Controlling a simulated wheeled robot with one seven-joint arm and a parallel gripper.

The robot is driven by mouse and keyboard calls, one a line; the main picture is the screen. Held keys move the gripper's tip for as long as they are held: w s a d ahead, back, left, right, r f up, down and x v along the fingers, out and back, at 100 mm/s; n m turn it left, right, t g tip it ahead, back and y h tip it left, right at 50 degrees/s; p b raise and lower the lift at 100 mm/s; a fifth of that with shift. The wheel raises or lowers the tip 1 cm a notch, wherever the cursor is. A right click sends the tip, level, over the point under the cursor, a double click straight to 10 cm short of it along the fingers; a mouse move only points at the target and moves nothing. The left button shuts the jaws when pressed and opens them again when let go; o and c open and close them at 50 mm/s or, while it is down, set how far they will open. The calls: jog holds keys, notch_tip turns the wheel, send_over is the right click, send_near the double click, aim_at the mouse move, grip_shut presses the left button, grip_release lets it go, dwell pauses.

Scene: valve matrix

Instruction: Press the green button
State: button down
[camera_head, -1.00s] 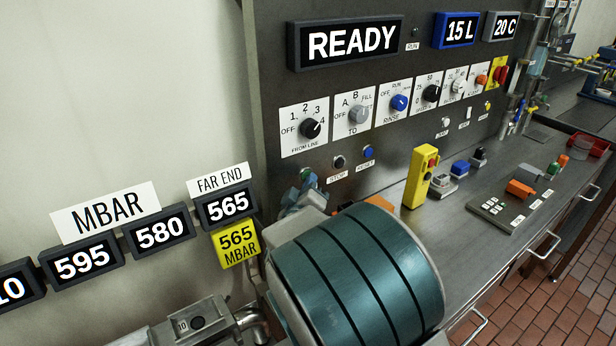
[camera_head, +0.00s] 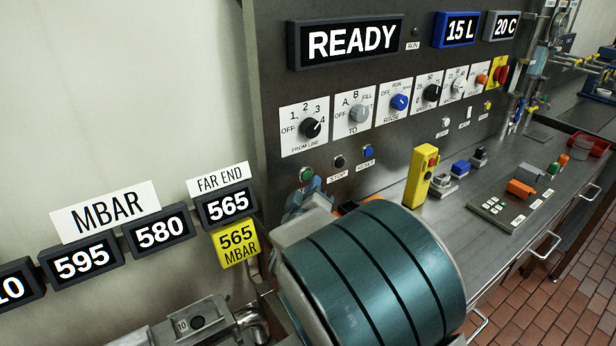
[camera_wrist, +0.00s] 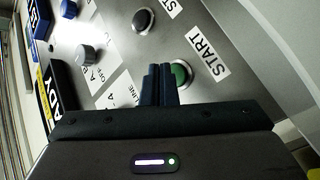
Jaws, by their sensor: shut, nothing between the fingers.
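The green button (camera_head: 306,174) is on the dark upright panel, below the "FROM LINE" dial in the head view. In the wrist view the green button (camera_wrist: 182,72) sits in a round collar beside a "START" label (camera_wrist: 209,56). My gripper (camera_wrist: 158,68) is shut and empty, and its fingertips overlap the button's left edge in the wrist view.
A black "STOP" button (camera_head: 339,162) and a blue "RESET" button (camera_head: 367,151) are right of the green one. A row of dials runs above. The display (camera_head: 350,43) reads "READY". A yellow control box (camera_head: 420,176) stands on the steel counter (camera_head: 462,222) to the right.

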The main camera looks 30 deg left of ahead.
jog(key=shift+d, duration=0.15)
jog(key=shift+s+d, duration=0.4)
jog(key=shift+d, duration=0.3)
jog(key=shift+s+d, duration=0.35)
jog(key=shift+d, duration=0.35)
jog(key=shift+s+d, duration=0.4)
jog(key=shift+d, duration=0.3)
jog(key=w+d+f+m+g, duration=0.2)
jog(key=d+m+g, duration=0.5)
jog(key=d, duration=1.1)
jog(key=s+d+f+m+g+h, duration=0.1)
jog(key=s+d+m+g+h, duration=0.4)
jog(key=s+d, duration=1.4)
jog(key=d+m+g, duration=0.1)
jog(key=d+g, duration=0.2)
jog(key=shift+s, duration=0.25)
